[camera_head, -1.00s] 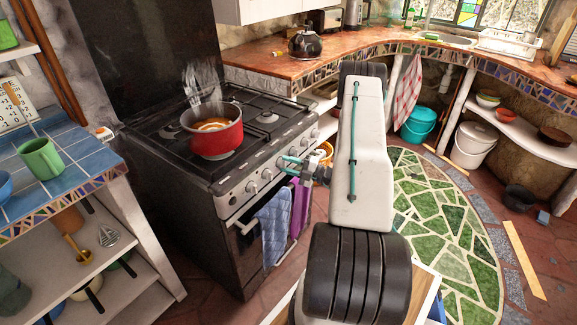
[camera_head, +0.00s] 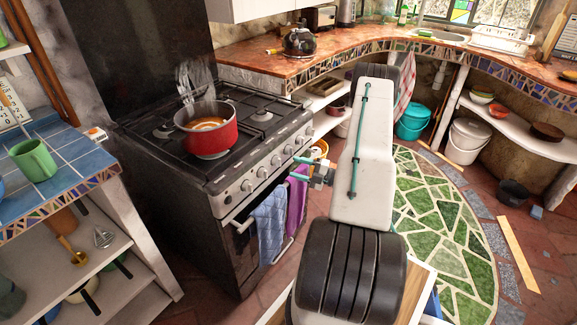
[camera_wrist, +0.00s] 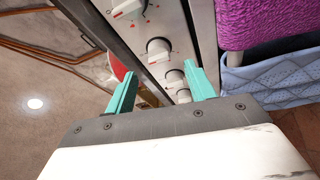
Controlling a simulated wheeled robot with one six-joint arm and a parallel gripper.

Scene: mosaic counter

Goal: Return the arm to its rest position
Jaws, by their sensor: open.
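My gripper (camera_head: 308,167) is at the front of the stove in the head view, close to the knob panel and above the hanging towels. Part of it is hidden behind my own arm. In the wrist view my gripper (camera_wrist: 160,88) shows two teal fingers spread apart with nothing held between them. Stove knobs (camera_wrist: 158,48) lie beyond the fingers. My pale arm link stands upright across the middle of the head view.
A red pot (camera_head: 211,138) of orange liquid steams on the stove (camera_head: 262,117). A blue towel (camera_head: 269,224) and a purple towel (camera_head: 297,200) hang on its front. A black kettle (camera_head: 299,42) stands on the counter. Open floor with a green mosaic (camera_head: 440,230) lies right.

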